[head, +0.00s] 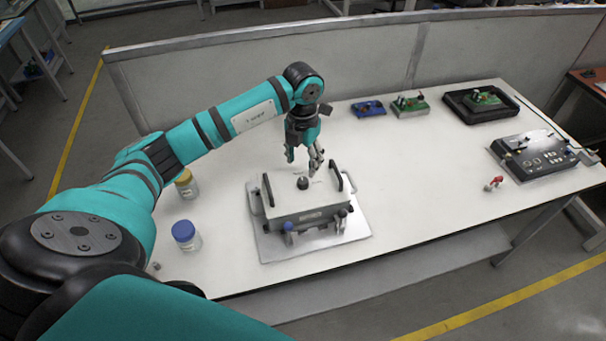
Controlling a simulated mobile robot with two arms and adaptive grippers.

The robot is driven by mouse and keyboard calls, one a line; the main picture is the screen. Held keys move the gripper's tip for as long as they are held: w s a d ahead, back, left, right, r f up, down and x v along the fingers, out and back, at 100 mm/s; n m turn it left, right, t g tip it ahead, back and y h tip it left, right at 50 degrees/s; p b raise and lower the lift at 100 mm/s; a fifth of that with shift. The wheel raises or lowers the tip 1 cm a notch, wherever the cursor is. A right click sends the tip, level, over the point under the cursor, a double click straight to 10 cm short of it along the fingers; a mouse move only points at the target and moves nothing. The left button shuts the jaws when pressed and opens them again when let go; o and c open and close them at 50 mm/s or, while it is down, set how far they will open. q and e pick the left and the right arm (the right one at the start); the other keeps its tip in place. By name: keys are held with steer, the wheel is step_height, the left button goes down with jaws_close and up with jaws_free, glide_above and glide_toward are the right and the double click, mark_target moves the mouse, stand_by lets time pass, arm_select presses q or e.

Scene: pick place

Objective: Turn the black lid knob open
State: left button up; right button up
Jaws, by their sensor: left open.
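The black lid knob (302,183) stands on top of a grey lidded box (318,199) near the middle of the table. The box has dark side handles and latches at its front, and rests on a metal plate (275,246). My left gripper (304,165) hangs above the box's far side with its fingers pointing down. It is open and empty, and its fingers look just above and behind the knob. I cannot tell the exact gap. My right gripper is not in view.
Two jars, yellow-lidded (186,183) and blue-lidded (186,235), stand on the left of the white table (420,190). Circuit boards (410,105), a black tray (482,103), a control panel (540,153) and a small red item (494,183) lie right. A grey partition runs behind.

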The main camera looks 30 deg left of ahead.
mark_target(303, 180)
arm_select(q)
step_height(303, 180, down, 6)
steer(key=shift+r+p, duration=0.15)
steer(key=shift+p, duration=0.35)
steer(key=shift+f, duration=0.6)
steer(key=c, duration=0.8)
jaws_close()
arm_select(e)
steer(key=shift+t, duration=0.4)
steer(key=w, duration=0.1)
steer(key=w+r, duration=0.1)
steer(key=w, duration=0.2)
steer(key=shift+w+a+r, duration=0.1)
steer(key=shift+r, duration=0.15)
